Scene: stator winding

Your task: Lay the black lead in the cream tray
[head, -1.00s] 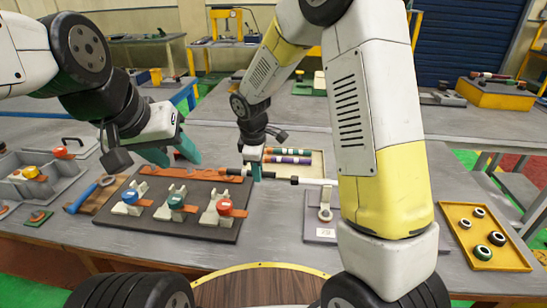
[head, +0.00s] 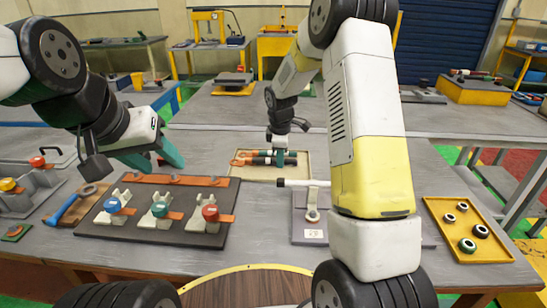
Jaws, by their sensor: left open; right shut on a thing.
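The cream tray (head: 262,174) lies on the table behind the white bar fixture. My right gripper (head: 280,160) is over the tray, pointing down, with its teal fingers shut on the black lead (head: 262,160). The lead lies roughly level across the picture, low over or touching the tray's contents; I cannot tell which. Coloured pieces in the tray are partly hidden by the gripper and lead. My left gripper (head: 155,157) is open and empty, its teal fingers above the back of the dark board.
The dark board (head: 185,232) carries clamps with blue, green and red knobs. A white bar fixture (head: 312,196) stands in front of the cream tray. A yellow tray (head: 438,232) with several rings is at the right. A blue-handled hammer (head: 68,207) lies left of the board.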

